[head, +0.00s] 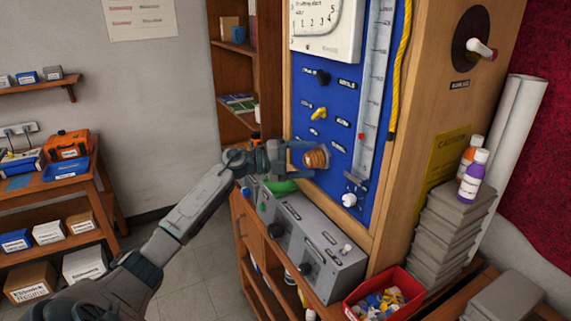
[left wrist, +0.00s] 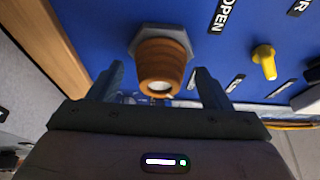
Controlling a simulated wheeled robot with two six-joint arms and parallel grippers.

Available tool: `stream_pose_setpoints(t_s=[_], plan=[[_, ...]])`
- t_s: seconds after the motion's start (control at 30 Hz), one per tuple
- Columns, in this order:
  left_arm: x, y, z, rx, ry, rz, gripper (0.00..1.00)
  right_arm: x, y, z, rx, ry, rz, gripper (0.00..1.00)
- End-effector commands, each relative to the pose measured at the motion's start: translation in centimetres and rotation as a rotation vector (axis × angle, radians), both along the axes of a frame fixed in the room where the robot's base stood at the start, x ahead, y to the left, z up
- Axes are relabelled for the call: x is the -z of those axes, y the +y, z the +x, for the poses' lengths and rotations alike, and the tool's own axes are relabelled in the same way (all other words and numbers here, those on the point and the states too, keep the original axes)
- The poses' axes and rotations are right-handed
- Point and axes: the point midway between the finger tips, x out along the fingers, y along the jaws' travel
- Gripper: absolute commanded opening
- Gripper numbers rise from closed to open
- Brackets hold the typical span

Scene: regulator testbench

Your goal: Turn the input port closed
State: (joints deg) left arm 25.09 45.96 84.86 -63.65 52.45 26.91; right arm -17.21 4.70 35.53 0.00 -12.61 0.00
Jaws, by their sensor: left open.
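The input port looks to be the copper-orange knob (head: 316,158) with a grey hex base, on the lower left of the blue panel (head: 318,97). In the left wrist view the knob (left wrist: 162,66) sticks out from the panel, with an "OPEN" label beside it. My left gripper (head: 290,156) is open at the knob. In the left wrist view its two fingers (left wrist: 158,88) stand on either side of the knob, with a gap at each side. Whether the fingertips reach past the knob's front is hard to tell. My right gripper is not in view.
A yellow lever (head: 319,114) and a white knob (head: 349,200) are on the same panel. A grey control box (head: 310,240) stands just below the left gripper. A red bin (head: 385,296) of small parts and stacked grey cases (head: 440,235) are at the right.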

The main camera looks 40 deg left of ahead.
Motion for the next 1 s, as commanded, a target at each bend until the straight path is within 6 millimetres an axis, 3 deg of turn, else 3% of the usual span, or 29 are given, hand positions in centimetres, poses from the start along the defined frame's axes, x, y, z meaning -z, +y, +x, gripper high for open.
stream_pose_setpoints(t_s=[0.2,0.5,1.0], plan=[[0.6,2.6,-2.6,0.000,0.004,0.006,0.72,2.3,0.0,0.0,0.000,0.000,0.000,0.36],[0.5,5.4,-5.4,0.000,0.004,0.005,0.72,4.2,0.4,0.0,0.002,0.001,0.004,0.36],[0.0,6.3,-6.3,0.001,0.002,0.001,0.72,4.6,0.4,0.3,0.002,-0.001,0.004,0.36]])
